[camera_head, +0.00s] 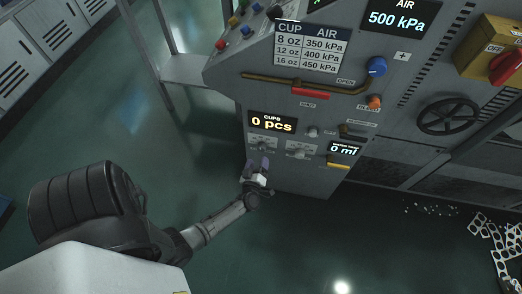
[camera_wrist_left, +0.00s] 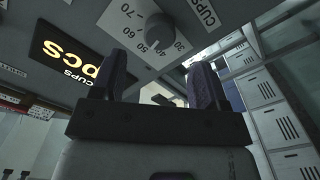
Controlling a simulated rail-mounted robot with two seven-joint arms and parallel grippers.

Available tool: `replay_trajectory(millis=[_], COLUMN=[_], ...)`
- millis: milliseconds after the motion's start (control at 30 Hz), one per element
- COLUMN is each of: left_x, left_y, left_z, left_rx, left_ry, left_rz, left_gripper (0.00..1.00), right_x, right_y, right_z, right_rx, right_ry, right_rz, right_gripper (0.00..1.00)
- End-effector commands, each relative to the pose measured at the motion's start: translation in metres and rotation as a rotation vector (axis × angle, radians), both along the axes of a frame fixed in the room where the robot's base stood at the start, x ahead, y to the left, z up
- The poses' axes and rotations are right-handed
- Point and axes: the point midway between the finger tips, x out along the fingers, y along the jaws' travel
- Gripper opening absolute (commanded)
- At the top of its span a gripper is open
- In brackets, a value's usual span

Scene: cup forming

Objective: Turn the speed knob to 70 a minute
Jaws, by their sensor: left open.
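The speed knob (camera_wrist_left: 157,32) is a grey knob on a pale dial plate with numbers from 30 to 70, seen tilted in the left wrist view. My right gripper is out of view.
The cups display (camera_head: 272,122) reads 0 pcs. Above are a red-handled lever (camera_head: 310,93) and a blue knob (camera_head: 377,66). Open floor (camera_head: 120,110) lies to the left.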

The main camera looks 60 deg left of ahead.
Motion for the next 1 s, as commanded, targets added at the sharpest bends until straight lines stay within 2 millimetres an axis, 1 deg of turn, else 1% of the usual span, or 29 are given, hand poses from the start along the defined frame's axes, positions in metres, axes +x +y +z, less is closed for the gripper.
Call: replay_trajectory(millis=[33, 200, 400, 600, 933, 1000], left_x=[0.007, 0.025, 0.039, 0.046, 0.047, 0.047], left_y=[0.008, 0.029, 0.045, 0.052, 0.053, 0.053], left_z=[-0.002, -0.002, -0.001, 0.000, 0.000, 0.000], left_rx=[0.002, 0.003, 0.002, -0.001, -0.001, -0.001], left_ry=[-0.003, -0.002, 0.000, -0.002, -0.001, -0.001], left_rz=[0.000, 0.000, 0.000, 0.000, 0.000, 0.000], left_gripper=[0.68, 0.68, 0.68, 0.68, 0.68, 0.61], right_x=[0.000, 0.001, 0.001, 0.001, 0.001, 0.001], right_y=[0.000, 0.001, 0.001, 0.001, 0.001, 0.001], right_z=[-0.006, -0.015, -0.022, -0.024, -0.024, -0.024], right_rx=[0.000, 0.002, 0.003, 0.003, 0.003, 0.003], right_ry=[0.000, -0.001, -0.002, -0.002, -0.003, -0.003], right_rz=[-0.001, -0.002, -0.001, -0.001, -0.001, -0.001], right_gripper=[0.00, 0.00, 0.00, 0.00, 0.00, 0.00])
